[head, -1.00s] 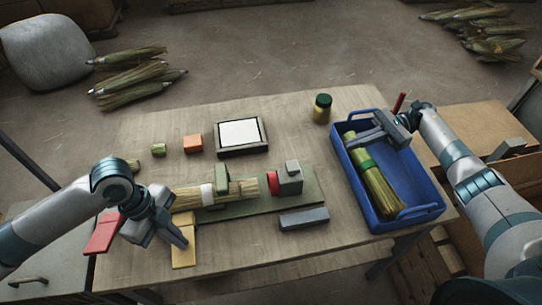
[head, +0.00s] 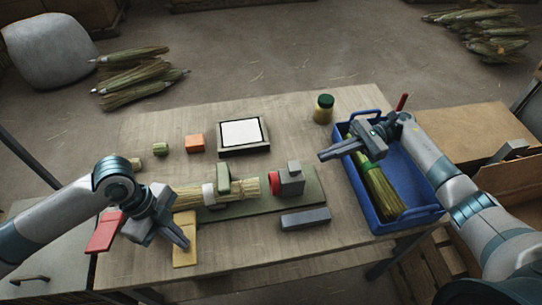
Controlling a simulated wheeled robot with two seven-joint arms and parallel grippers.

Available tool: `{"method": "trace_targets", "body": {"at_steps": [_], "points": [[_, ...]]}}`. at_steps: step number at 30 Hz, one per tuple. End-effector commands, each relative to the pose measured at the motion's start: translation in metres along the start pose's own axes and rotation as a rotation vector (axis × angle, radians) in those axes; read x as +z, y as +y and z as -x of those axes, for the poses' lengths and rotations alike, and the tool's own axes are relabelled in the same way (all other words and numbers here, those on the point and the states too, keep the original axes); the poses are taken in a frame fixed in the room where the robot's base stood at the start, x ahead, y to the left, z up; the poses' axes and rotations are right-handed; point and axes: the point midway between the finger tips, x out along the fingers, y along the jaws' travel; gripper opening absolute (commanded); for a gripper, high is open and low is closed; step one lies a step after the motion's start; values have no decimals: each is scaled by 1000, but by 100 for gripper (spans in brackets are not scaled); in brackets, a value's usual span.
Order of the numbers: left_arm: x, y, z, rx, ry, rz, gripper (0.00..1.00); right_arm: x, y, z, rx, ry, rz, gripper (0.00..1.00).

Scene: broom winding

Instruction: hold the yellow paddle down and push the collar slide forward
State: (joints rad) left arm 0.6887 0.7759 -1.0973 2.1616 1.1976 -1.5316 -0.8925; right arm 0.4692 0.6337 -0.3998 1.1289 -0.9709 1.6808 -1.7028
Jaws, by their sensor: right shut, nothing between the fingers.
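The yellow paddle (head: 184,248) is at the table's front edge. My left gripper (head: 178,238) is at its left side, fingers pointing down and over or against it; I cannot tell whether they touch. A straw bundle (head: 244,187) with a white band lies on the green bed, under a grey-green block (head: 223,180). At its right end stands a grey block with a red round face (head: 289,181), which looks like the collar slide. My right gripper (head: 323,155) is shut and empty, above the table left of the blue crate, pointing left.
The blue crate (head: 433,211) at right holds a green-banded straw bundle (head: 383,192). A red paddle (head: 104,232) is left of the yellow one. A loose grey bar (head: 305,218), framed white panel (head: 242,133), orange block (head: 195,142) and green-lidded jar (head: 323,109) stand around.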

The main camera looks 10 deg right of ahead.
Motion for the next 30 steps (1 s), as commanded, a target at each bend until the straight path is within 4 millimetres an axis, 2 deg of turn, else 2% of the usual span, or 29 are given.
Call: {"method": "trace_targets", "body": {"at_steps": [3, 9, 15, 26, 30], "points": [[0, 0, -1, 1, 0, 1, 0, 0, 1, -21, 2, -2, 0, 0], [0, 0, -1, 1, -1, 1, 0, 0, 0, -44, 0, -1, -1, 0], [0, 0, -1, 1, -1, 1, 0, 0, 0, -54, 0, -1, 0, 0], [0, 0, -1, 1, -1, 1, 0, 0, 0, -56, 0, -1, -1, 0], [0, 0, -1, 1, 0, 1, 0, 2, -3, -72, 1, -2, 0, 0]]}}
